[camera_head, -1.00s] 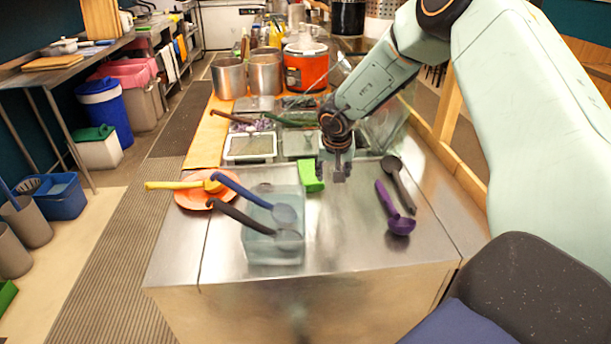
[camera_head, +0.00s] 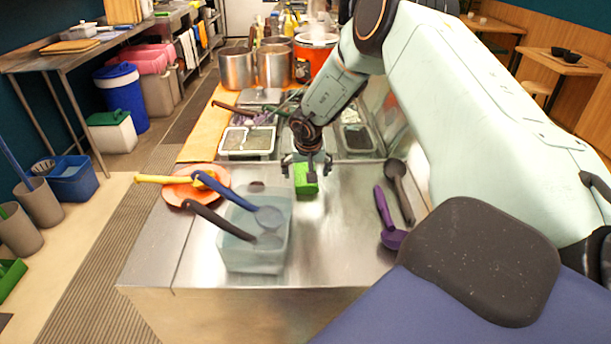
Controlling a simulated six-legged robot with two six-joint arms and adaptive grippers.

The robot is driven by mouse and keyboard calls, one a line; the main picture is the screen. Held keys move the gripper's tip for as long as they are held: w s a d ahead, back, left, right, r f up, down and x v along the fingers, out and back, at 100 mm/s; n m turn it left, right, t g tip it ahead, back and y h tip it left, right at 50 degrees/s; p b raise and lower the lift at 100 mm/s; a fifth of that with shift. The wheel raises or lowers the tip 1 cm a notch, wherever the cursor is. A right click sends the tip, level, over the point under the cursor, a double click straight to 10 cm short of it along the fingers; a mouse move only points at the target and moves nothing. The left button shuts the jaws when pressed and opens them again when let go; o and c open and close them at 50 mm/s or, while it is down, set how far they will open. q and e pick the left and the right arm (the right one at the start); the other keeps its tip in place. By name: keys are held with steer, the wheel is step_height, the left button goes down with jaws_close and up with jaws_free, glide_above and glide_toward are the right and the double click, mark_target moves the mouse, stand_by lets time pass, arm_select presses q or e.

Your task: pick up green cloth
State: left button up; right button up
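The green cloth (camera_head: 306,181) lies on the steel counter, right of the clear water container and in front of the topping trays. My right gripper (camera_head: 307,172) is directly above and behind the cloth, pointing down. Its two fingers are spread to either side of the cloth's far end. I cannot tell whether they touch it. My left gripper is out of view.
The clear container (camera_head: 254,252) holds a blue and a black ladle. An orange plate (camera_head: 178,194) with a yellow-handled utensil is at left. A purple ladle (camera_head: 386,215) and a black ladle (camera_head: 400,190) lie at right. Trays (camera_head: 248,141) stand behind.

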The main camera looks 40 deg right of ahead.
steer(key=shift+w+d+f, duration=0.25)
steer(key=shift+f, duration=0.4)
steer(key=shift+s+a+r, duration=0.1)
steer(key=shift+a, duration=0.05)
steer(key=shift+s+a+r, duration=0.1)
steer(key=shift+a+r, duration=0.05)
steer(key=shift+r, duration=0.05)
steer(key=shift+c, duration=1.3)
steer(key=shift+w+f, duration=0.2)
steer(key=c, duration=0.5)
steer(key=shift+s+r, duration=0.1)
steer(key=shift+r, duration=0.05)
steer(key=c, duration=0.5)
